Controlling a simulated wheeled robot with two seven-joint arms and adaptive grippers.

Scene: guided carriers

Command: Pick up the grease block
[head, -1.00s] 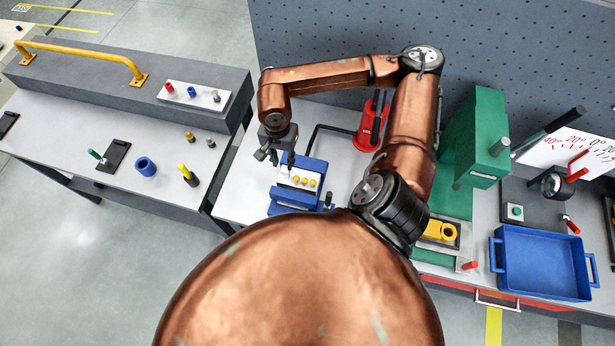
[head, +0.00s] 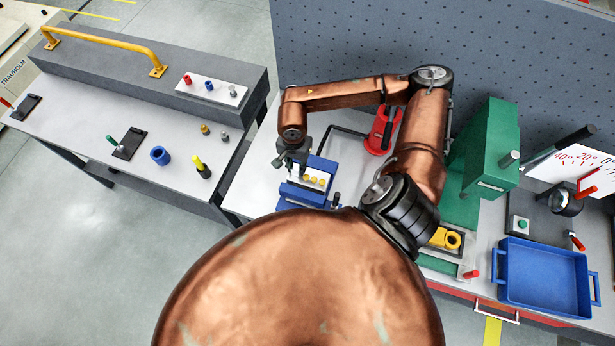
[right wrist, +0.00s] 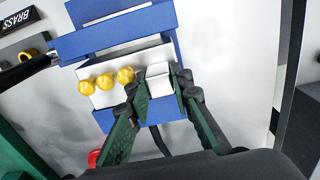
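The grease block, which I take to be the small white block (right wrist: 160,78), sits at the right end of a white holder (right wrist: 105,92) in the right wrist view. Three yellow balls (right wrist: 105,82) stand in a row to its left. The holder is in a blue fixture (right wrist: 190,45), also in the head view (head: 297,194). My right gripper (right wrist: 163,84) has one dark green finger on each side of the white block, with no clear gap. It also shows over the fixture in the head view (head: 292,162). I cannot tell whether the block is lifted. My left gripper is out of view.
A red device (head: 378,136) stands behind the fixture. A green press (head: 487,150) and an empty blue tray (head: 540,275) are to the right. A separate table on the left holds a blue ring (head: 160,156) and several small pieces.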

